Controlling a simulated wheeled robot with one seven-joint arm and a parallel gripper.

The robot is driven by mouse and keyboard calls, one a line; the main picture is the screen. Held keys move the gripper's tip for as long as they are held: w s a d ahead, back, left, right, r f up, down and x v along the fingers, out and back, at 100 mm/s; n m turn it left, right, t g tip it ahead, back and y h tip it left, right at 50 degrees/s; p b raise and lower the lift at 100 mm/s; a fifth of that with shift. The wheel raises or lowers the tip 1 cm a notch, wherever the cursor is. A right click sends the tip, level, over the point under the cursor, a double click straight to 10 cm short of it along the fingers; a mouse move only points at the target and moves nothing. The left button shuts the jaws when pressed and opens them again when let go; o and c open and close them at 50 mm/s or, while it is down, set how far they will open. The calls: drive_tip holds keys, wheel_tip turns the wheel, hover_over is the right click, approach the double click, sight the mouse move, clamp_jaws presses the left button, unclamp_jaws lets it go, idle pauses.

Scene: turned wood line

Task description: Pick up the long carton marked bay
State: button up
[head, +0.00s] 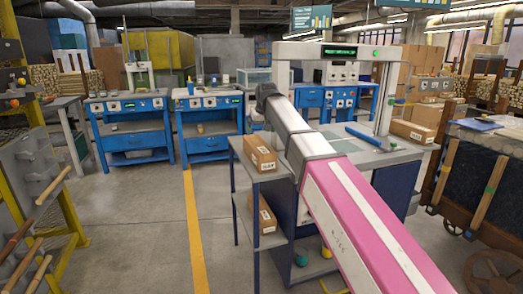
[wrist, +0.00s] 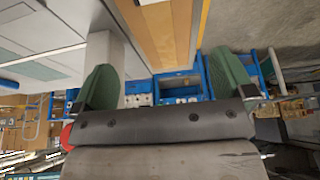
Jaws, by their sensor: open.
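A long brown carton (head: 262,153) lies on the top shelf of the side rack, with a white label on its near end. A second carton (head: 264,215) lies on the shelf below, also labelled. A third carton (head: 411,131) lies at the right of the machine table. The label lettering is too small to read surely. My gripper (wrist: 165,75) is open, its green fingers wide apart with nothing between them. In the head view my arm hides the gripper.
The grey side rack (head: 237,190) stands against the machine table (head: 368,150), under a white frame (head: 335,50). Blue benches (head: 130,135) stand behind. A wooden cart (head: 480,190) is at right, a yellow rack (head: 62,185) at left. The floor between is clear.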

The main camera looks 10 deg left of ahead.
sight(258, 144)
drive_tip(key=shift+w+a, duration=0.15)
drive_tip(key=shift+w, duration=0.05)
drive_tip(key=x, duration=0.5)
drive_tip(key=shift+f, duration=0.15)
drive_tip(key=shift+s+x, duration=0.15)
drive_tip(key=shift+x, duration=1.2)
drive_tip(key=shift+s+x, duration=0.15)
drive_tip(key=shift+x, duration=1.15)
drive_tip(key=c, duration=1.1)
